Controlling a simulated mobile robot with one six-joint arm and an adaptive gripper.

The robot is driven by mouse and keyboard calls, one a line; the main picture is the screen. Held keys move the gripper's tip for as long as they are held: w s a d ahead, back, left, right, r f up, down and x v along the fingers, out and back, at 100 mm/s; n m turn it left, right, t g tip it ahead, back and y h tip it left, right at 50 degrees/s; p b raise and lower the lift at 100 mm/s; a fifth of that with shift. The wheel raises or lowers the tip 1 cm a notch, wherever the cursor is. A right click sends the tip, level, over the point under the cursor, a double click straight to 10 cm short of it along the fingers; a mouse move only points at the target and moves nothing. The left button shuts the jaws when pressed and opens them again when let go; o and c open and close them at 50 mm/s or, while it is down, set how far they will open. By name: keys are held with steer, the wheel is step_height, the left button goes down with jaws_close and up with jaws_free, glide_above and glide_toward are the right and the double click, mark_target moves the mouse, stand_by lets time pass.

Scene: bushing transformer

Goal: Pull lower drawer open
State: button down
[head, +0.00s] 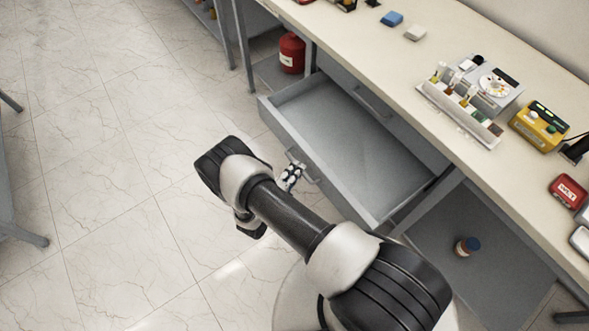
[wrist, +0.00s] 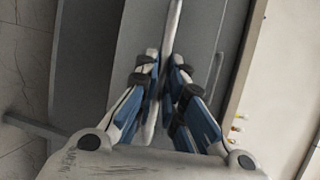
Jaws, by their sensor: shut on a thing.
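The lower drawer (head: 348,147) is grey and stands well out from under the workbench. Its inside shows and looks empty. A bar handle (head: 309,177) is on its front face. My gripper (head: 291,177) is at that handle, partly hidden by my arm in the head view. In the wrist view my gripper (wrist: 164,82) has its fingers closed on the pale handle bar (wrist: 171,35), which runs between them. Above the open drawer, the upper drawer (head: 372,98) is shut, with its own handle.
The cream benchtop (head: 440,62) carries a vial rack (head: 460,115), a yellow meter (head: 540,126) and a red box (head: 568,190). A red canister (head: 291,53) stands under the bench, and a small dark jar (head: 467,246) on the lower shelf.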

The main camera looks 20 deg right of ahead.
steer(key=c, duration=1.7)
jaws_free()
steer(key=v, duration=1.2)
